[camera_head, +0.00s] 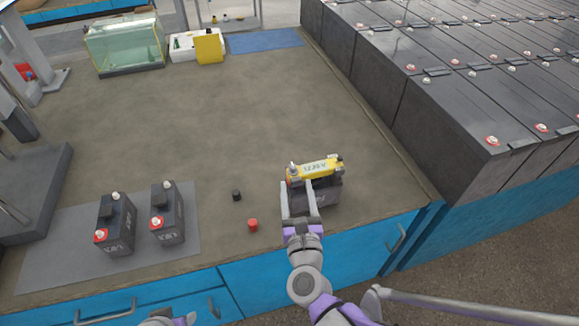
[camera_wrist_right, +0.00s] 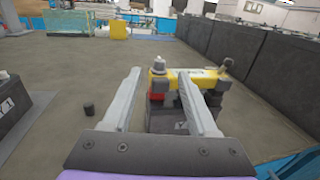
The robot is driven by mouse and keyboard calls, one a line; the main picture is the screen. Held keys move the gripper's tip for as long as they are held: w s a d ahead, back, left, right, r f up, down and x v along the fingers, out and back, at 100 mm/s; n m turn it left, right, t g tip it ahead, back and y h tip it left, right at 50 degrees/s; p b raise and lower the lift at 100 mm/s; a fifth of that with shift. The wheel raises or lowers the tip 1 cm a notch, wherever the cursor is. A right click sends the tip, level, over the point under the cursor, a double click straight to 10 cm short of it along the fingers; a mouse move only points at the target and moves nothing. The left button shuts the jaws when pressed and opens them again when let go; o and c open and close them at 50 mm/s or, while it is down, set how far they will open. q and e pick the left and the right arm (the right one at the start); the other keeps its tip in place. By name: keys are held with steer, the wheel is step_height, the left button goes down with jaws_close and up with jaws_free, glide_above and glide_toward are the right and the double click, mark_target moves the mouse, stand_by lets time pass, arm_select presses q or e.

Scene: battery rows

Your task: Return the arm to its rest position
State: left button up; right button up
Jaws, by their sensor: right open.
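My right gripper (camera_head: 301,200) reaches in from the bottom of the head view, over the front right part of the bench. In the right wrist view its two fingers (camera_wrist_right: 162,95) are apart with nothing gripped between them. Just beyond and partly behind the fingers stands a dark battery (camera_head: 325,197) with a yellow device (camera_head: 314,168) across its top; the device also shows in the wrist view (camera_wrist_right: 205,74). I cannot tell whether a finger touches it. A small part of my left arm shows at the bottom edge; its gripper is not in view.
Two dark batteries (camera_head: 115,223) (camera_head: 167,213) stand on a grey mat (camera_head: 60,245) at left. A red cap (camera_head: 253,225) and a black cap (camera_head: 236,195) lie on the bench (camera_head: 200,120). Rows of large batteries (camera_head: 450,110) fill the right. The bench middle is clear.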

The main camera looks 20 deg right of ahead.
steer(key=s+a+f+n+g+y, duration=0.2)
steer(key=n+g+y, duration=0.1)
steer(key=n, duration=0.8)
steer(key=s+a+f+n+g+y, duration=0.2)
steer(key=a+n+y, duration=0.15)
steer(key=n, duration=0.85)
steer(key=s+d+f+n+g+h, duration=0.2)
steer(key=s+d+f+n+g, duration=0.25)
steer(key=s+n, duration=0.25)
steer(key=s+d+f+n+g+h, duration=0.2)
steer(key=s+d+f+n+g, duration=0.15)
steer(key=s+d+n, duration=0.35)
arm_select(q)
step_height(320, 180, up, 14)
steer(key=w+p, duration=0.2)
steer(key=p, duration=1.1)
steer(key=shift+t, duration=0.3)
arm_select(e)
step_height(320, 180, up, 14)
steer(key=w+a, duration=0.1)
steer(key=w, duration=0.1)
steer(key=shift+a+r+n+t, duration=0.2)
steer(key=shift+r+n+t, duration=0.05)
steer(key=shift+n+t, duration=0.05)
arm_select(q)
steer(key=shift+s+r, duration=0.1)
arm_select(e)
steer(key=shift+s, duration=0.25)
